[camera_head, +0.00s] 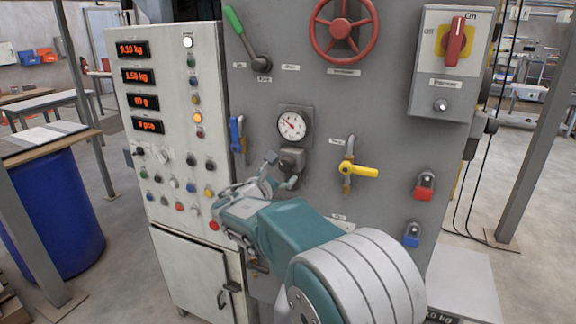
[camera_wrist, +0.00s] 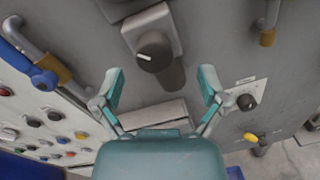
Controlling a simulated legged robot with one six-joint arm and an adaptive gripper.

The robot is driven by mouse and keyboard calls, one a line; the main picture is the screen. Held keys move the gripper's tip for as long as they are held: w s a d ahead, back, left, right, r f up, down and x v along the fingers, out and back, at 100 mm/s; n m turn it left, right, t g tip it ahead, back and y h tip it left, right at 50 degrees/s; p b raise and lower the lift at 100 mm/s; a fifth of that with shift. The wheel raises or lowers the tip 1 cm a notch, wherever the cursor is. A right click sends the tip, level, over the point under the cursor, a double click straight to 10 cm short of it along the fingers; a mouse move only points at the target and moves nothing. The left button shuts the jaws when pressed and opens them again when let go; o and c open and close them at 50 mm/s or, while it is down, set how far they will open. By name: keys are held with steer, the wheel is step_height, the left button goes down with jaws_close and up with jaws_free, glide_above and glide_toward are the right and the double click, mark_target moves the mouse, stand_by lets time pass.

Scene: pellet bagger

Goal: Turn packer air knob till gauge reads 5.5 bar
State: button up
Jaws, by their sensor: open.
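The round white pressure gauge (camera_head: 292,124) is on the grey panel; its needle appears to point up and left, but its numbers are too small to read. Just below it is the dark round air knob (camera_head: 290,158), partly hidden by my gripper. In the wrist view the knob (camera_wrist: 154,52) has a white pointer mark and sits on a grey block. My gripper (camera_wrist: 161,75) is open and empty, its teal fingers apart, with the knob ahead between their lines and not touched. In the head view my gripper (camera_head: 280,172) is in front of the panel, low by the knob.
A blue-handled valve (camera_head: 237,134) is left of the gauge and a yellow-handled valve (camera_head: 358,170) to its right. A red handwheel (camera_head: 343,30) and green lever (camera_head: 240,30) are above. The button cabinet (camera_head: 165,110) stands left. A Packer switch box (camera_head: 450,62) is at upper right.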

mark_target(283, 167)
steer(key=w, duration=0.3)
steer(key=shift+w+a+f, duration=0.15)
steer(key=shift+w+a, duration=0.1)
steer(key=shift+w, duration=0.05)
steer(key=shift+w+d, duration=0.2)
steer(key=shift+d, duration=0.05)
steer(key=shift+w+d, duration=0.1)
steer(key=shift+d, duration=0.8)
steer(key=shift+a, duration=0.2)
steer(key=c, duration=0.8)
steer(key=shift+a, duration=0.25)
steer(key=c, duration=0.3)
steer(key=shift+a, duration=0.15)
